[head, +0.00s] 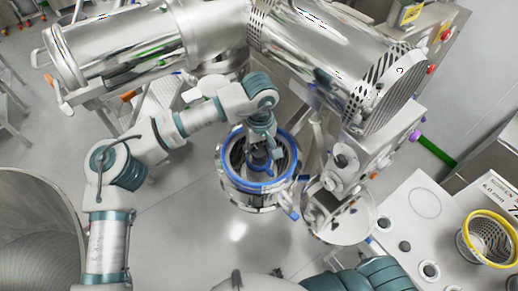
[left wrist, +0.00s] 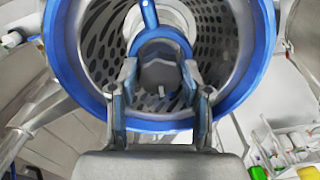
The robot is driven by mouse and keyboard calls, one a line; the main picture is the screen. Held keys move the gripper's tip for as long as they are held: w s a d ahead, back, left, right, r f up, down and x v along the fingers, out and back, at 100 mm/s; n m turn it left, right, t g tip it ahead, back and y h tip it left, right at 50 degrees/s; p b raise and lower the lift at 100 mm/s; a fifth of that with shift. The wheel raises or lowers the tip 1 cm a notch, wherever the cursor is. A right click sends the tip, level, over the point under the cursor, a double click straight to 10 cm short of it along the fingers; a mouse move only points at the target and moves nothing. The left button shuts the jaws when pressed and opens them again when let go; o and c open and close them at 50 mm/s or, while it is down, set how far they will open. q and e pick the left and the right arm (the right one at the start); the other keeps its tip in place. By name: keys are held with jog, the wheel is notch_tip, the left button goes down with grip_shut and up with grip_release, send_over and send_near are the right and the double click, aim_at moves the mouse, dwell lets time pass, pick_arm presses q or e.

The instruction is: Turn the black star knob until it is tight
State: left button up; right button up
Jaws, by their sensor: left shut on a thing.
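My left gripper (left wrist: 160,78) reaches down into the blue-rimmed round screen housing (left wrist: 92,100), at the hub in its middle. Its two fingers are shut on a dark grey to black piece, which I take to be the star knob (left wrist: 160,74). The fingers cover its sides, so its lobes and how far it is seated cannot be made out. In the head view the left gripper (head: 262,150) is over the same housing (head: 233,181), and the knob is mostly hidden. A blue bar (left wrist: 149,14) runs out from the hub. Part of my right arm shows at the bottom edge; its fingers are unclear.
Large steel drums (head: 120,45) stand behind. A steel chute (head: 338,213) is right of the housing. A white table (head: 412,200) at the right carries a yellow-rimmed screen basket (head: 464,238) and small dark parts. A green bar (head: 437,153) lies beyond. Open floor lies below the housing.

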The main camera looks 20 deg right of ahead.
pick_arm(q)
jog(key=m, duration=0.4)
jog(key=shift+w+r, duration=0.1)
jog(key=shift+r, duration=0.05)
jog(key=shift+m, duration=0.3)
dwell(0.3)
